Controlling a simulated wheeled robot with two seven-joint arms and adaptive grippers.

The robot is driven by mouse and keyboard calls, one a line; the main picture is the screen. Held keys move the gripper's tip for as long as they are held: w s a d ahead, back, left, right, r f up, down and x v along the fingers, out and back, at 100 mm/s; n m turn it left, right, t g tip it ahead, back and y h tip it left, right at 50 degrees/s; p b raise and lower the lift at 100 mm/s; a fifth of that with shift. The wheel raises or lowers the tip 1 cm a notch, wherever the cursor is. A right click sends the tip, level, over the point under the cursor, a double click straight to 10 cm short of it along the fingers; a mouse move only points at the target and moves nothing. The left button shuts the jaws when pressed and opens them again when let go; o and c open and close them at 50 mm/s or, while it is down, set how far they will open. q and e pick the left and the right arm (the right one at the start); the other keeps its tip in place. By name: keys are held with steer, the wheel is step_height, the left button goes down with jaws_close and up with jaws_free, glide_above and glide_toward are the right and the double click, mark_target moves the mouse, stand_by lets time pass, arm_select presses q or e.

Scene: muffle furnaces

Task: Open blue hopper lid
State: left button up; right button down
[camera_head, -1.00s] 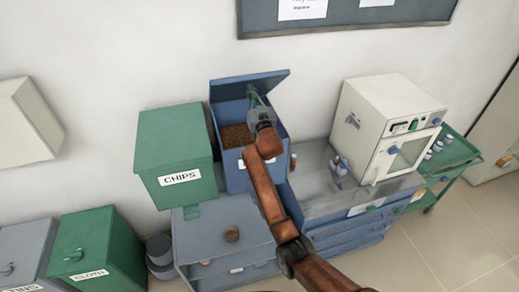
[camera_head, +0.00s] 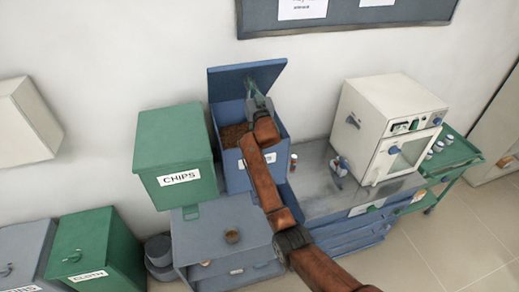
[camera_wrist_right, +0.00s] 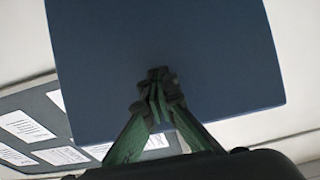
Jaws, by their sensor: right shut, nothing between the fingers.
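The blue hopper (camera_head: 237,178) stands on the grey cabinet beside the green CHIPS bin, with brown granular material (camera_head: 234,135) inside. Its blue lid (camera_head: 238,79) is raised, hinged at the back and tilted up towards the wall. My right gripper (camera_head: 251,87) is over the hopper opening, in front of the lid's inner face. In the right wrist view the lid (camera_wrist_right: 165,45) fills the middle, and the green fingers (camera_wrist_right: 158,80) are closed together against or just before it; contact cannot be told for certain. My left gripper is not in view.
The green CHIPS bin (camera_head: 175,150) stands close on the left of the hopper. A small brown bottle (camera_head: 293,162) is on the right, then a white furnace (camera_head: 388,122). A small pot (camera_head: 232,236) sits on the lower cabinet top (camera_head: 205,240). A noticeboard (camera_head: 345,15) hangs above.

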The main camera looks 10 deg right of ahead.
mark_target(246, 73)
steer(key=shift+r+b+x, duration=0.2)
steer(key=shift+b+x, duration=0.3)
steer(key=shift+x, duration=0.45)
steer(key=shift+r+b+x, duration=0.25)
steer(key=shift+b+x, duration=0.2)
steer(key=shift+x, duration=0.45)
steer(key=shift+s, duration=0.1)
steer(key=shift+r+b+x, duration=0.1)
steer(key=shift+b+x, duration=0.95)
steer(key=shift+b, duration=0.2)
steer(key=shift+r+b+x, duration=0.15)
steer(key=shift+b+x, duration=0.95)
steer(key=shift+b, duration=0.15)
steer(key=shift+r, duration=0.15)
